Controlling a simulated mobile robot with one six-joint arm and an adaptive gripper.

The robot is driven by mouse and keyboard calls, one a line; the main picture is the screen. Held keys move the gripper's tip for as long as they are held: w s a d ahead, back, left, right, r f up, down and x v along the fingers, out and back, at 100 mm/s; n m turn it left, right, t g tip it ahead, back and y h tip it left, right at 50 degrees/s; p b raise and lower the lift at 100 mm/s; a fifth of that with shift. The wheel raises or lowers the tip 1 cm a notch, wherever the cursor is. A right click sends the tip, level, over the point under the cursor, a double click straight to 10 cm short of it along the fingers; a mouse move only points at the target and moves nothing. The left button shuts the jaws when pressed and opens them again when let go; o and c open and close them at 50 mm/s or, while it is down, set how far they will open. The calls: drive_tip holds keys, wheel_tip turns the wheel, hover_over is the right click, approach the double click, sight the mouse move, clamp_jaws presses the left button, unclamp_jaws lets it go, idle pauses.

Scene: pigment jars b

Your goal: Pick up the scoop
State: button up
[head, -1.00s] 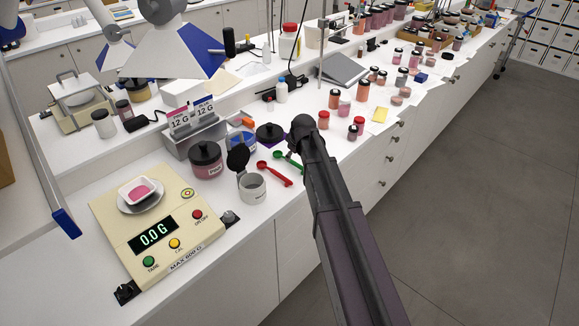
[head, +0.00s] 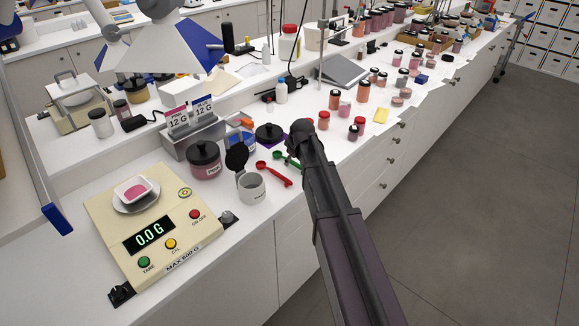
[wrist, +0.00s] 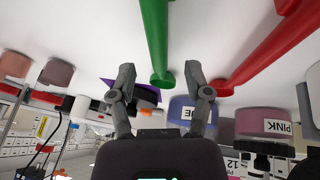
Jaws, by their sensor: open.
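A green scoop (head: 282,157) and a red scoop (head: 275,173) lie on the white counter in front of the pigment jars. My gripper (head: 300,136) is beside the green scoop in the head view, where my arm hides part of that scoop and the fingers are hard to make out. The wrist view looks upside down. There my gripper (wrist: 159,72) is open and empty, with the end of the green scoop (wrist: 155,35) between its fingertips in the picture. Whether they touch cannot be told. The red scoop (wrist: 262,48) is to the right, outside the fingers.
A pink-labelled jar (head: 204,162), a blue-labelled jar (head: 241,141) and a dark-lidded jar (head: 269,135) stand behind the scoops. A grey cup (head: 252,188) with an open lid and a scale (head: 185,250) reading 0.0 G are to the left. Several small jars stand to the right.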

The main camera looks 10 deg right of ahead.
drive_tip(key=shift+b+x, duration=0.85)
drive_tip(key=shift+x, duration=0.4)
clamp_jaws()
